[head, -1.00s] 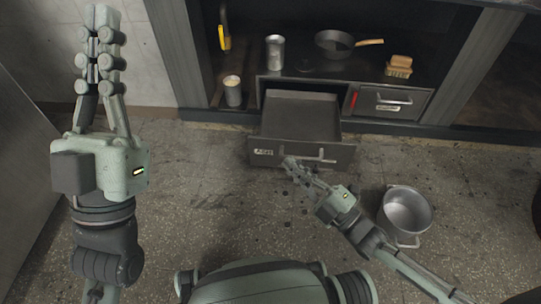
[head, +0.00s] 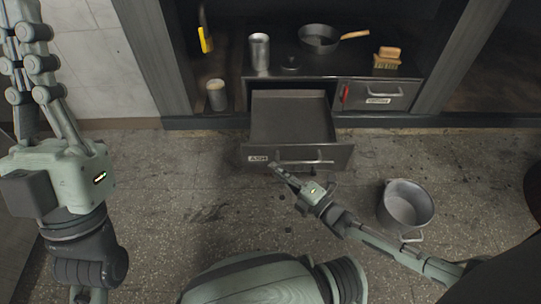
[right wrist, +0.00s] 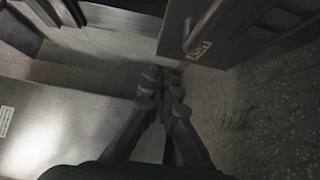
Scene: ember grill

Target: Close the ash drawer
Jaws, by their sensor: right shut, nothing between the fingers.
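The ash drawer (head: 340,155) stands pulled out from the low cabinet, with an ASH label and a bar handle (head: 300,162) on its front. In the right wrist view, its front (right wrist: 235,30) and label are at the upper right. My right gripper (head: 276,170) is shut and empty, its fingertips close to the drawer front near the left end of the handle. Whether they touch it I cannot tell. The shut fingers also show in the right wrist view (right wrist: 162,80). My left gripper (head: 22,12) is raised at the far left, its fingertips at the top edge of the picture.
A closed drawer (head: 398,90) is to the right of the open bay. A cup (head: 216,96) stands at left. A pot (head: 405,205) sits on the floor near my right arm.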

